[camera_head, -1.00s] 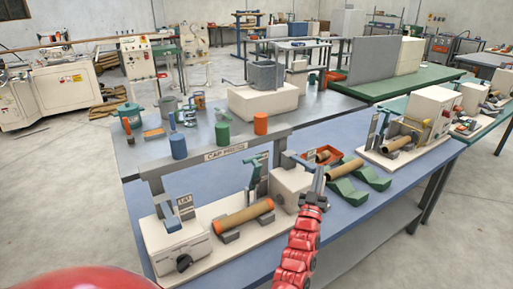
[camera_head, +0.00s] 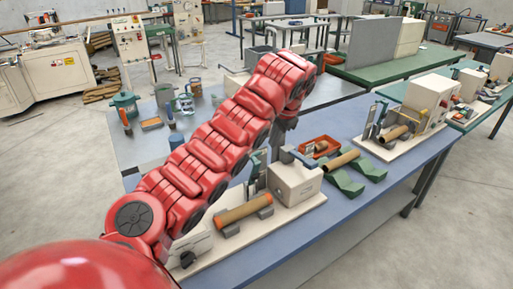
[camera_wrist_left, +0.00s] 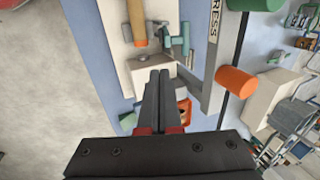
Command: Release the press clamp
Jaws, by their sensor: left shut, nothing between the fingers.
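The cap press base (camera_head: 262,228) stands on the blue table with a cardboard tube (camera_head: 243,212) lying on its rests. The green press clamp (camera_head: 258,180) stands upright behind the tube, beside the white press block (camera_head: 295,184). It also shows in the left wrist view (camera_wrist_left: 178,42), as does the tube (camera_wrist_left: 137,22). My left gripper (camera_head: 276,156) is shut and empty, pointing down behind the white block, right of the clamp. In the left wrist view its fingers (camera_wrist_left: 160,74) are together, apart from the clamp. My left arm hides the CAP PRESS sign. My right gripper is not in view.
Right of the press are an orange tray (camera_head: 320,147), another tube (camera_head: 341,160) on green cradles (camera_head: 347,183), and a second machine (camera_head: 428,97). An orange cylinder (camera_wrist_left: 237,80) stands near the sign bar. The front table edge is clear.

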